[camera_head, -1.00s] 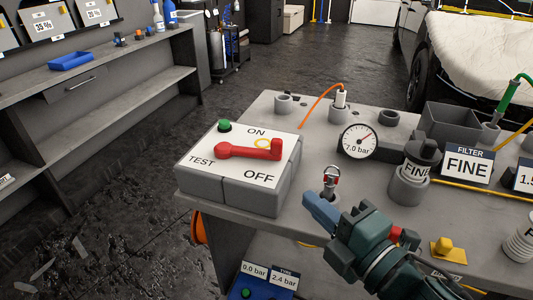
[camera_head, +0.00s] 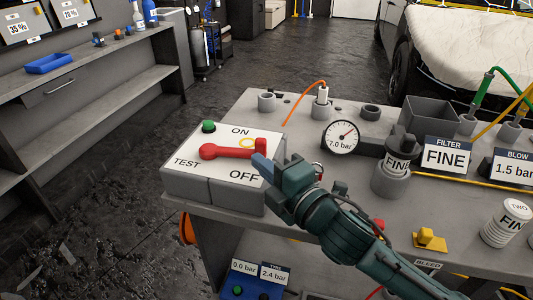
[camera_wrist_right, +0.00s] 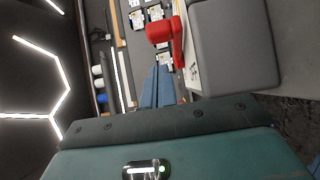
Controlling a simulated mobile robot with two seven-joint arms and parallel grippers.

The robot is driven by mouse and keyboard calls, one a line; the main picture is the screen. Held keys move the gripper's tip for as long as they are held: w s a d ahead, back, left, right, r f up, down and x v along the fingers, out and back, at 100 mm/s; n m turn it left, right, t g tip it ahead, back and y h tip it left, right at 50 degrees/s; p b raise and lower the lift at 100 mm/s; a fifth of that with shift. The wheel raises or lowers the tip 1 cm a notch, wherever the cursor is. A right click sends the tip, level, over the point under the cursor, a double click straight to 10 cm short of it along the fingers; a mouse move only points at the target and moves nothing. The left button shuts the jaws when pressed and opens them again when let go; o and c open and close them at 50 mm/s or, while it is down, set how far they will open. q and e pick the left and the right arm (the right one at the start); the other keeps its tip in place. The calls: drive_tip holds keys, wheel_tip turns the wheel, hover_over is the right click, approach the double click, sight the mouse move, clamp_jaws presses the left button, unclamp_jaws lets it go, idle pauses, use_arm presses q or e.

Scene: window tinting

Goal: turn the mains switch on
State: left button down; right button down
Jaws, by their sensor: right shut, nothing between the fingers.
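The mains switch box (camera_head: 222,193) stands at the left end of the grey bench, its top marked ON, OFF and TEST. Its red lever (camera_head: 236,150) points right, its knob end lying between the ON and OFF marks, below a yellow ring. A green button (camera_head: 208,127) sits at the box's back corner. My right gripper (camera_head: 262,168) is shut and empty, its blue fingertips at the box's right side, close to the lever's knob end. In the right wrist view the red lever (camera_wrist_right: 177,35) shows just beyond the shut fingers (camera_wrist_right: 157,86); whether they touch is unclear. My left gripper is not in view.
A pressure gauge (camera_head: 341,137) reading about 7.0 bar, a FINE filter canister (camera_head: 396,160) and a grey open bin (camera_head: 431,114) stand to the right.

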sight(265, 147)
drive_tip(key=shift+w+d, duration=0.15)
drive_tip(key=shift+w, duration=0.55)
drive_tip(key=shift+w+d, duration=0.15)
drive_tip(key=shift+w, duration=0.5)
drive_tip(key=shift+w, duration=0.1)
drive_tip(key=shift+w+d+r+p, duration=0.2)
drive_tip(key=shift+w+p, duration=0.15)
drive_tip(key=shift+p, duration=0.15)
drive_tip(key=shift+w+d, duration=0.2)
drive_tip(key=shift+w, duration=0.15)
drive_tip(key=shift+w+f, duration=0.1)
drive_tip(key=shift+f, duration=0.1)
